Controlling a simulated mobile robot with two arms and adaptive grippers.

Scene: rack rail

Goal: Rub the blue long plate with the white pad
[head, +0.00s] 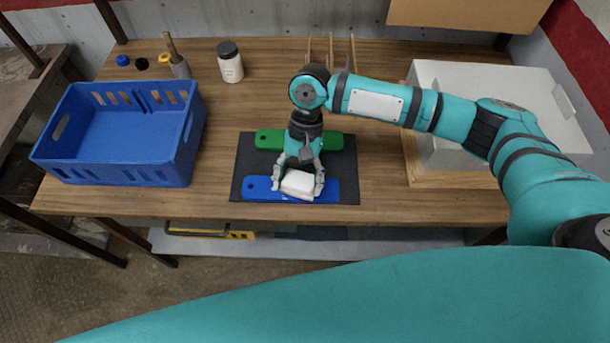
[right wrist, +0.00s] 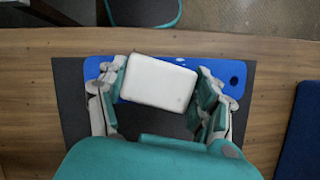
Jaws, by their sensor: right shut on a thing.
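The blue long plate (head: 257,190) lies flat on a dark mat (head: 243,160) near the table's front edge. The white pad (head: 299,185) is over the middle of the blue plate; I cannot tell whether it touches it. My right gripper (head: 299,187) is shut on the white pad, one finger at each side. In the right wrist view the pad (right wrist: 158,84) sits slightly tilted between the fingers, with the blue plate (right wrist: 225,72) showing on both sides. A pale speck shows at the plate's upper edge. My left gripper is not in view.
A green long plate (head: 331,141) lies behind the blue one on the mat. A blue crate (head: 120,178) stands at left, with a white bottle (head: 231,67) behind. A white box (head: 450,80) in a wooden tray stands at right. Table between crate and mat is clear.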

